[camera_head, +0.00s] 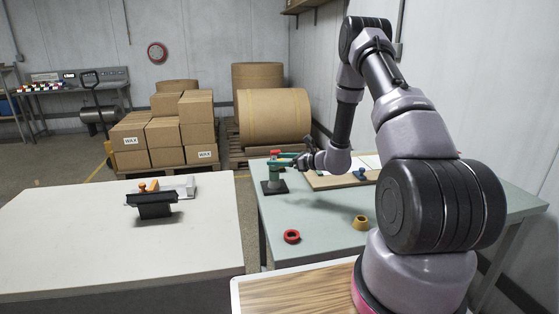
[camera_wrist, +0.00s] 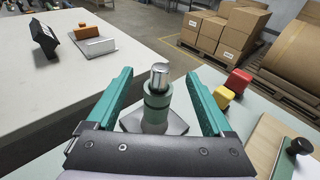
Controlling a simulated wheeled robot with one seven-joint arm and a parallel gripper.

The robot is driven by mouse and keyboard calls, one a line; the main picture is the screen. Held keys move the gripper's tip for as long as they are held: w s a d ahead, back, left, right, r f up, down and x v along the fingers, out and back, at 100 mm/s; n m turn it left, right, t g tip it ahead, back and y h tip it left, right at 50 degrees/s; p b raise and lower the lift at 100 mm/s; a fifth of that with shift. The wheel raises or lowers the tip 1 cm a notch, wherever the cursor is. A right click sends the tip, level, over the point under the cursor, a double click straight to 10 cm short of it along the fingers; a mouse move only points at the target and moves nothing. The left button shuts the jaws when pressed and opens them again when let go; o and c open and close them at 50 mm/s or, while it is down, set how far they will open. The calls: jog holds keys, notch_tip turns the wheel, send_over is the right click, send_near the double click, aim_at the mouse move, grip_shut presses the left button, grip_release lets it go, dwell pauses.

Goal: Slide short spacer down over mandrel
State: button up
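The mandrel (camera_wrist: 160,74) stands upright in the wrist view, its shiny metal top bare. Green ring-shaped pieces (camera_wrist: 157,101) sit around it below the top; I cannot tell for certain which is the short spacer. The mandrel's square base plate (camera_wrist: 176,127) lies on the table, and its dark plate also shows in the head view (camera_head: 273,187). My gripper (camera_wrist: 160,76) is open, with one teal finger on each side of the mandrel and visible gaps between them. Nothing is held between the fingers. In the head view, my gripper (camera_head: 285,159) is small beside the mandrel's top.
A red ring (camera_head: 292,236) and a yellow ring (camera_head: 360,223) lie on the green table (camera_head: 325,215). A red block (camera_wrist: 238,80) and a yellow block (camera_wrist: 223,97) are right of the mandrel. A board (camera_head: 325,182) lies behind. The white table (camera_head: 90,240) is at left.

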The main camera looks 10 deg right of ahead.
jog(key=v, duration=1.1)
jog(key=shift+f, duration=0.1)
jog(key=shift+a, duration=0.1)
jog(key=s+a+r+n+g, duration=0.45)
jog(key=s+r+n, duration=0.2)
jog(key=r, duration=0.35)
jog(key=s+a+r+n+g, duration=0.4)
jog(key=s+a+r+n, duration=0.25)
jog(key=r, duration=0.35)
jog(key=s+d+r+n+t+h, duration=0.2)
jog(key=s+r, duration=0.4)
jog(key=s, duration=0.3)
jog(key=s+d+r+n+t+h, duration=0.3)
jog(key=s+d+r+n+h, duration=0.2)
jog(key=s, duration=0.4)
jog(key=shift+d+r+n+h, duration=0.15)
jog(key=shift+r+n+h, duration=0.45)
jog(key=shift+n+h, duration=0.6)
